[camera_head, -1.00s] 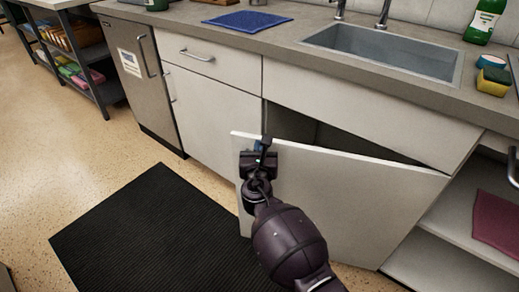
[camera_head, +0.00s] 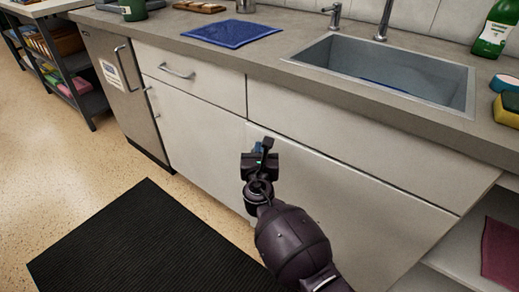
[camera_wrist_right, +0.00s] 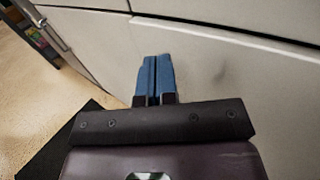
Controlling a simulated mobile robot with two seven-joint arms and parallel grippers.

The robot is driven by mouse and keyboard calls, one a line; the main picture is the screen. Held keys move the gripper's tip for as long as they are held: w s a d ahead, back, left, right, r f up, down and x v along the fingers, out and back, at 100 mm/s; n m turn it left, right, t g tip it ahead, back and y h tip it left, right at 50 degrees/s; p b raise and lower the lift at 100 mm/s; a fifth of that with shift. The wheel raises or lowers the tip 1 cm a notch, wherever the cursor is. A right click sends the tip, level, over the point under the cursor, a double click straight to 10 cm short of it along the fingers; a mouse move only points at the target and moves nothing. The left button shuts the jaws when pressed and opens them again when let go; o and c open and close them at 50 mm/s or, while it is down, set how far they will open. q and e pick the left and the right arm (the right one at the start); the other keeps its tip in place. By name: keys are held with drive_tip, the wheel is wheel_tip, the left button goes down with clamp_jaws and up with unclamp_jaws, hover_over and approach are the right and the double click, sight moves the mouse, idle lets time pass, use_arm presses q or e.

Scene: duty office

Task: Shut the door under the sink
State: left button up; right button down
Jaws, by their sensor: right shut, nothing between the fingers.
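The white door under the sink (camera_head: 350,215) stands flush, or nearly flush, with the cabinet front below the sink (camera_head: 390,70). No dark opening shows along its top edge. My right gripper (camera_head: 258,148) is at the door's upper left corner, with its fingers pointing at the door face. In the right wrist view the blue fingertips of my right gripper (camera_wrist_right: 152,75) are together, with nothing between them, at or very close to the door (camera_wrist_right: 220,85). Whether they touch it I cannot tell. My left gripper is not in view.
A drawer (camera_head: 190,72) and a white door below it are shut on the left, beside a grey appliance (camera_head: 105,75). A black mat (camera_head: 130,245) lies on the floor. Open shelves with a dark red cloth (camera_head: 500,250) are at the right.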

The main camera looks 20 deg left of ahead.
drive_tip(key=shift+s, duration=0.1)
idle(0.3)
